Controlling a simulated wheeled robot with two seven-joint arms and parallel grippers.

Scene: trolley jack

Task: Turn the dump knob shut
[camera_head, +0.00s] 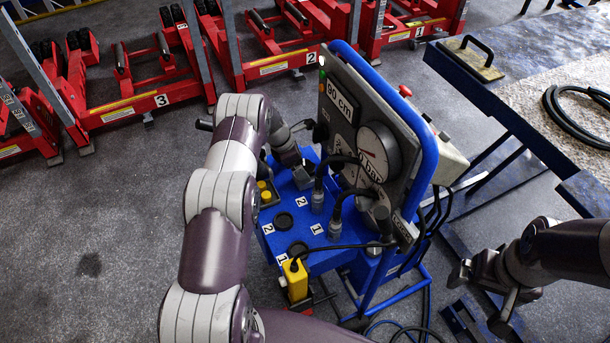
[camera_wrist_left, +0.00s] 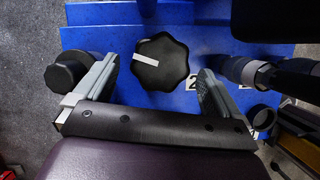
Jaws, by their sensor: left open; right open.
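The black lobed dump knob (camera_wrist_left: 160,62) with a white pointer mark sits on the blue top of the pump unit in the left wrist view. Its white mark points up and left. My left gripper (camera_wrist_left: 157,74) is open, with one finger on each side of the knob and a visible gap to each. In the head view my left gripper (camera_head: 296,166) is over the far left part of the blue unit (camera_head: 335,258), and I cannot make out the knob there. My right gripper (camera_head: 484,295) is open and empty at the lower right, away from the unit.
A black round part (camera_wrist_left: 66,74) stands just outside the left finger, and a hose connector (camera_wrist_left: 252,72) outside the right one. A gauge panel (camera_head: 350,125) with a blue tube frame rises behind. A yellow pendant (camera_head: 295,280) hangs at the front. A blue table (camera_head: 505,115) stands right.

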